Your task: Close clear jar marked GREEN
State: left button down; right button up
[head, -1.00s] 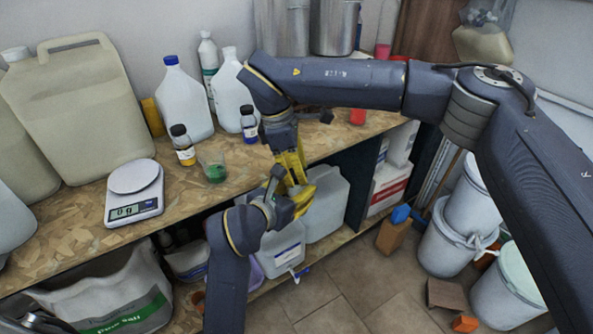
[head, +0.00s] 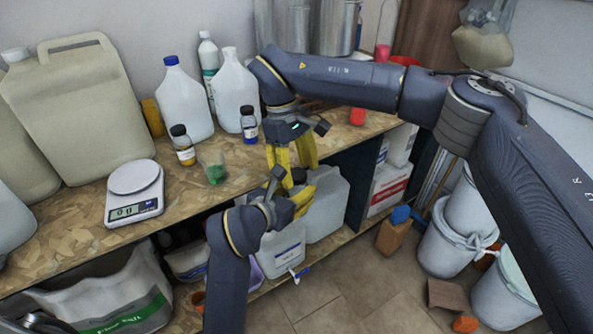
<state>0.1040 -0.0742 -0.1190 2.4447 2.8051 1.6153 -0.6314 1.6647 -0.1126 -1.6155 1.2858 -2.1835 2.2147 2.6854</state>
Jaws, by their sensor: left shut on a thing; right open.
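My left gripper (head: 303,200) comes in from below and is shut on a small jar. Its yellow fingers hide most of the jar's body, and I cannot read any label on it. A black cap (head: 298,175) shows just above these fingers; whether it is fully seated on the jar cannot be told. My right gripper (head: 296,163) points down right above the left one, its yellow fingers open and apart on either side near the cap. Both grippers are in front of the bench edge, off the bench top.
On the bench (head: 85,222) stand an amber-labelled jar (head: 184,150), a blue-labelled jar (head: 249,128), a beaker with green contents (head: 215,172), a scale (head: 135,190) and large jugs. White containers (head: 325,205) sit on the shelf below. Buckets (head: 447,245) stand on the floor at right.

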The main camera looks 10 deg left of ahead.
jog(key=shift+r, duration=0.1)
jog(key=v, duration=1.1)
jog(key=shift+r, duration=0.4)
